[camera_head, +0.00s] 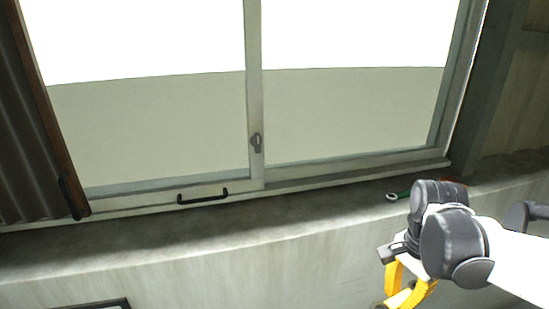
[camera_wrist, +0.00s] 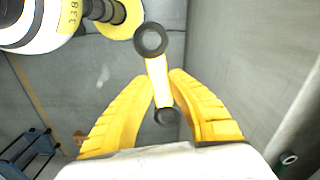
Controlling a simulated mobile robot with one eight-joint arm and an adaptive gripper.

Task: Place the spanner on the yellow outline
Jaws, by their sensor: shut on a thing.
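My gripper (camera_wrist: 161,88) has yellow fingers and is shut on a spanner (camera_wrist: 156,69) with a yellow handle and dark ends. The spanner's ring end points away past the fingertips, and its other dark end lies between the fingers. In the head view my gripper (camera_head: 405,284) hangs at the lower right, in front of the wall below the window ledge. The spanner cannot be made out there. I cannot make out a yellow outline for certain; a thin yellowish line (camera_wrist: 27,92) runs along the grey floor in the wrist view.
The concrete ledge (camera_head: 190,233) runs below the window and is clear at left and middle. A blue frame (camera_wrist: 27,150) stands at lower left in the wrist view.

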